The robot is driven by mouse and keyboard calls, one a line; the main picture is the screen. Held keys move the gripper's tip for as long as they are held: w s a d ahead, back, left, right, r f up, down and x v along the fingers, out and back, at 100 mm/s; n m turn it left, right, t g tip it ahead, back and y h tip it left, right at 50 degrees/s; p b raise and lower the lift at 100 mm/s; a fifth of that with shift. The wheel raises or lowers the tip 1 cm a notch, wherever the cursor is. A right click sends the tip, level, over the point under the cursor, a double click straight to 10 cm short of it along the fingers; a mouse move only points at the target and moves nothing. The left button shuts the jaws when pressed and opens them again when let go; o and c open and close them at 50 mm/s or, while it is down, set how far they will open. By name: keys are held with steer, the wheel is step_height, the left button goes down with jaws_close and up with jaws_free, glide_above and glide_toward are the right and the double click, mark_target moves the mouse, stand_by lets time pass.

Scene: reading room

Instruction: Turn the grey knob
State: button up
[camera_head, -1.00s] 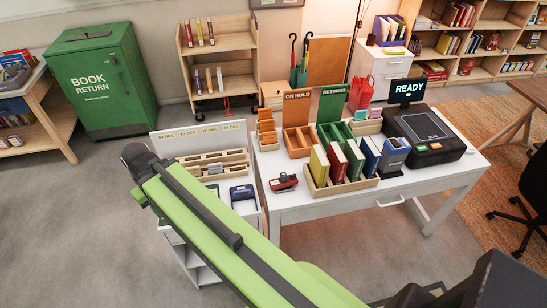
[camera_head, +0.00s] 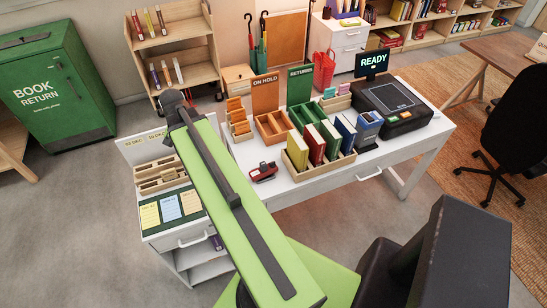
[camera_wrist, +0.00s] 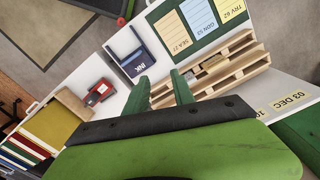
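I cannot make out a grey knob in either view. A small red device (camera_head: 263,172) lies near the front left of the white desk; it also shows in the wrist view (camera_wrist: 100,92), too small to tell its parts. My gripper (camera_wrist: 160,86) shows two green fingers apart with nothing visible between them. The fingers point toward the white cart top, near the blue ink pad (camera_wrist: 137,63) and the slotted wooden rack (camera_wrist: 215,70). In the head view my arm reaches over the cart, and the fingers are hidden.
The cart's mat carries several cards (camera_head: 171,207), beside the wooden rack. A green book return bin (camera_head: 62,95) stands left. Floor at left is clear.

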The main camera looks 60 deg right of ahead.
steer(key=s+d+r+m, duration=0.1)
steer(key=s+d+m, duration=0.7)
steer(key=d, duration=0.7)
steer(key=m+p, duration=0.1)
steer(key=m, duration=0.4)
glide_above(273, 162)
step_height(273, 162, down, 17)
steer(key=b, duration=1.7)
steer(key=shift+a+f+b, duration=0.1)
steer(key=shift+f+b, duration=0.05)
steer(key=shift+b, duration=0.2)
jaws_close()
